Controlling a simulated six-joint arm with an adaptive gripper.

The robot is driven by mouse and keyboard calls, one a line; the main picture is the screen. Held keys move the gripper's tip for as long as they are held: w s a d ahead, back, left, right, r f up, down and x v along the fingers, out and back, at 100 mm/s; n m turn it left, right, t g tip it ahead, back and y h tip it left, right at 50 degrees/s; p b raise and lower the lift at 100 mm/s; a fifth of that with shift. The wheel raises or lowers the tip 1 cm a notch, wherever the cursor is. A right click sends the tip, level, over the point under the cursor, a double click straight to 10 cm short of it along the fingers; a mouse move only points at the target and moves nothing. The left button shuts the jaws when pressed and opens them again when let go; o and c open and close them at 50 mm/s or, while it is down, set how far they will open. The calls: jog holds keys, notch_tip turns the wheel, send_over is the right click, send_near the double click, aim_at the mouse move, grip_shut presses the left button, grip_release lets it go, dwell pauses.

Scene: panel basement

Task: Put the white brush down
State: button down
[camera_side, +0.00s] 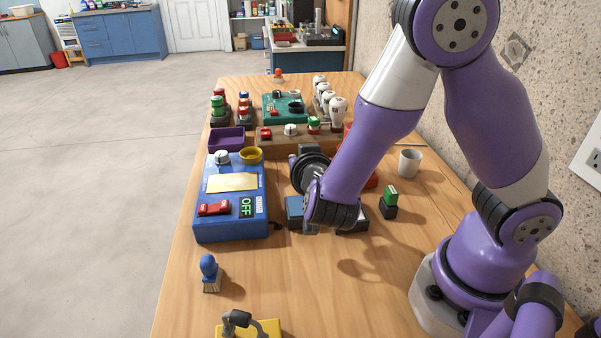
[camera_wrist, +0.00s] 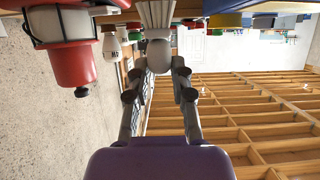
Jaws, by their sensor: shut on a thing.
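The white brush (camera_wrist: 158,55) is in the wrist view, with a round white knob and pale bristles that run to the top edge of the picture. My gripper (camera_wrist: 159,70) is shut on its knob, one finger on each side. The bristle ends are cut off, so I cannot tell whether they touch anything. In the side view my wrist (camera_side: 312,172) is low over the middle of the table (camera_side: 330,275), right of the blue panel box; the brush is hidden there.
A green stamp (camera_side: 390,200) and a white mug (camera_side: 410,162) are at the right. Several stamps and trays crowd the back. The front middle is mostly clear.

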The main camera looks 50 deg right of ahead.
jog(key=s+a+r, duration=0.3)
jog(key=a+r, duration=0.2)
jog(key=a, duration=0.3)
jog(key=w+d+r+n+t+y, duration=0.1)
jog(key=w+d+r, duration=0.25)
jog(key=d, duration=0.25)
jog(key=w+d+r+n+t+y, duration=0.1)
jog(key=w+d+r+n+y, duration=0.1)
jog(key=d+r, duration=0.4)
jog(key=w+d+r+n+y, duration=0.1)
jog(key=w+d+r, duration=0.2)
jog(key=d, duration=0.4)
jog(key=d+f+m+g+h, duration=0.1)
jog(key=d+f, duration=0.3)
jog(key=d, duration=0.4)
jog(key=s+d+f+m+h, duration=0.15)
jog(key=d+f, duration=0.25)
jog(key=d, duration=0.5)
jog(key=d+f+m+g+h, duration=0.15)
jog(key=d+f, duration=0.25)
jog(key=d, duration=0.4)
jog(key=shift+d+f, duration=0.15)
jog(key=shift+f, duration=5.05)
